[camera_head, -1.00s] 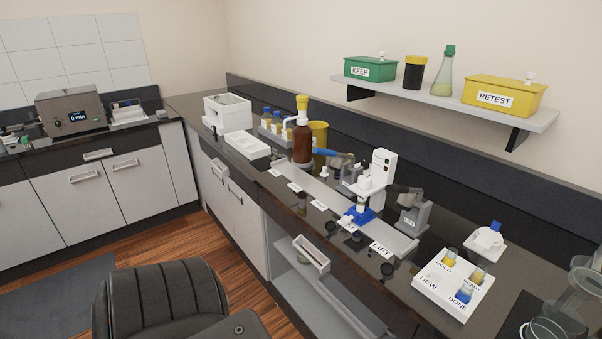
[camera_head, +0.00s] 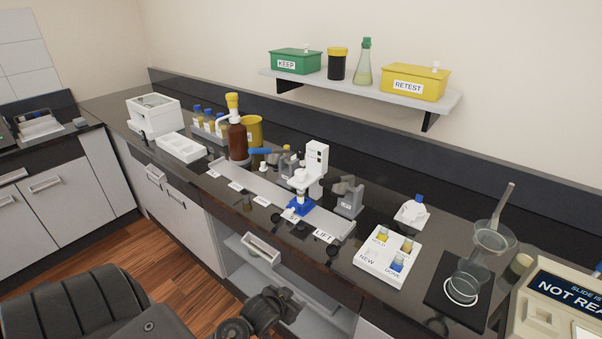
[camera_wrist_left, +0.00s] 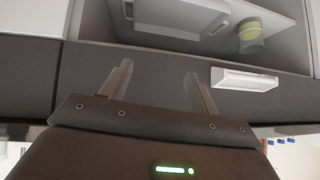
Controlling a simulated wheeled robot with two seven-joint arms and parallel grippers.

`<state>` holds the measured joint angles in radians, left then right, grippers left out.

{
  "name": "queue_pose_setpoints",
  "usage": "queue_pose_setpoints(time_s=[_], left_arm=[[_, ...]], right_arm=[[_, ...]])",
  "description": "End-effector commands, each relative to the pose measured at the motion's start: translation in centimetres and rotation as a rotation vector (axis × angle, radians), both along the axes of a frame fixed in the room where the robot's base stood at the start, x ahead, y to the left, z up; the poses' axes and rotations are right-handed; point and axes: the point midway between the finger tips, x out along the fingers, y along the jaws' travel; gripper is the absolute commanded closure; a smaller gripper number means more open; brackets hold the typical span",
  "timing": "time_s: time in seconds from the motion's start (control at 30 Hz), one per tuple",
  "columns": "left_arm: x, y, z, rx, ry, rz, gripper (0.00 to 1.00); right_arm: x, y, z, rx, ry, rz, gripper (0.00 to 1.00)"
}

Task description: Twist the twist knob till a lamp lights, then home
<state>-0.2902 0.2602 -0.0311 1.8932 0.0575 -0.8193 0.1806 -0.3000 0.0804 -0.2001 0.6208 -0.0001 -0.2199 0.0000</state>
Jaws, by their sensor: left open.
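I cannot make out a twist knob or a lamp for certain in either view. A cream device (camera_head: 555,315) is cut off at the right edge of the head view; its dark screen (camera_head: 565,285) reads "SLIDE IS" and "NOT REA", the rest cut off. My left gripper (camera_wrist_left: 158,82) is open and empty in the left wrist view, its two dark fingers apart in front of the cabinet fronts. Parts of my dark arm show low in the head view, in front of the counter. My right gripper is in neither view.
A white tray (camera_head: 388,256) with small vials, a glass funnel vessel (camera_head: 490,240) and a dark pad (camera_head: 440,290) stand left of the device. A white and blue stand (camera_head: 313,165) and a brown bottle (camera_head: 238,142) are farther left.

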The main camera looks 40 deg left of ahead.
Motion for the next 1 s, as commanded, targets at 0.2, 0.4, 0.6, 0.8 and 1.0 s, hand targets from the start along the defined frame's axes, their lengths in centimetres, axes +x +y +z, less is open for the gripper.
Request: queue_pose_setpoints(time_s=[0.2,0.4,0.6,0.8,1.0], left_arm=[[3.6,2.0,11.1,0.003,-0.203,0.034,0.39],[9.2,7.0,16.9,0.012,-0.458,0.083,0.39],[13.0,11.5,21.8,0.020,-0.672,0.109,0.39],[14.4,13.5,24.4,0.021,-0.773,0.115,0.39],[15.0,13.7,24.5,0.021,-0.777,0.114,0.39]], right_arm=[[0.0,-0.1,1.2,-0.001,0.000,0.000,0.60],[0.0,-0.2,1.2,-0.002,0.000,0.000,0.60],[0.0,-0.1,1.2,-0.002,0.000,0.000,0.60],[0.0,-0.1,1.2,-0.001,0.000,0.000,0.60],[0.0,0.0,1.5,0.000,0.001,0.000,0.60]])
